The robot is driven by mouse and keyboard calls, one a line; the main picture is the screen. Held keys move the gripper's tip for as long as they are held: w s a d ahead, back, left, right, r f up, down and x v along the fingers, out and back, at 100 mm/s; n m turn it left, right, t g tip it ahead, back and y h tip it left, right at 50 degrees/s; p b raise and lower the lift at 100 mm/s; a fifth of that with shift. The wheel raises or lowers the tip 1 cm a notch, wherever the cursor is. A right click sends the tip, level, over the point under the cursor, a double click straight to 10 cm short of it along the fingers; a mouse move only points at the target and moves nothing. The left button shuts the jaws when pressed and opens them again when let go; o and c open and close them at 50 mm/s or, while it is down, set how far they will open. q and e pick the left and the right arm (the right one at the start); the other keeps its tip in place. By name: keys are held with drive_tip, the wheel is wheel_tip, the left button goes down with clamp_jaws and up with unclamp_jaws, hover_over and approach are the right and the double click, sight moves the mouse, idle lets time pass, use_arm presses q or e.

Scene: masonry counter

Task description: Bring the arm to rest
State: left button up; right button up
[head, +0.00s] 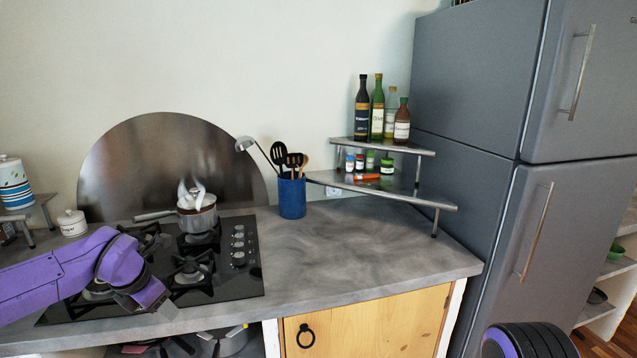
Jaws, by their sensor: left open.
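My left arm, purple, comes in from the left edge over the front left of the black gas hob (255,268). My left gripper (160,308) is open and points down and to the right, in front of the hob near the counter's front edge. I see nothing between its fingers. Whether it touches the counter, I cannot tell. My right gripper is not in view.
A steaming pot (197,217) stands on a back burner. A blue utensil holder (292,198) and a corner shelf (400,190) with bottles and jars stand farther right. The grey counter (350,262) is clear right of the hob. A tall grey fridge (470,110) bounds the right.

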use_arm(q)
drive_tip(key=s+d+f+m+t+y, duration=0.1)
drive_tip(key=s+d+f+m+y, duration=0.1)
drive_tip(key=s+f+m, duration=0.45)
drive_tip(key=s+d+f+m+y, duration=0.1)
drive_tip(key=s+d+f+m, duration=0.15)
drive_tip(key=f, duration=0.75)
drive_tip(key=s+d+f+m+t+y, duration=0.1)
drive_tip(key=s+d+f+m+y, duration=0.1)
drive_tip(key=s+f+m, duration=0.45)
drive_tip(key=s+a+f+m+g, duration=0.1)
drive_tip(key=s+f+m, duration=0.1)
drive_tip(key=s, duration=0.5)
drive_tip(key=s+a+f+m+g, duration=0.1)
drive_tip(key=s+f+m, duration=0.2)
drive_tip(key=s+f, duration=0.2)
drive_tip(key=s+a+f+m+g+h+b, duration=0.1)
drive_tip(key=s+f, duration=0.3)
drive_tip(key=s, duration=0.5)
drive_tip(key=shift+a+m, duration=0.15)
drive_tip(key=shift+m, duration=0.6)
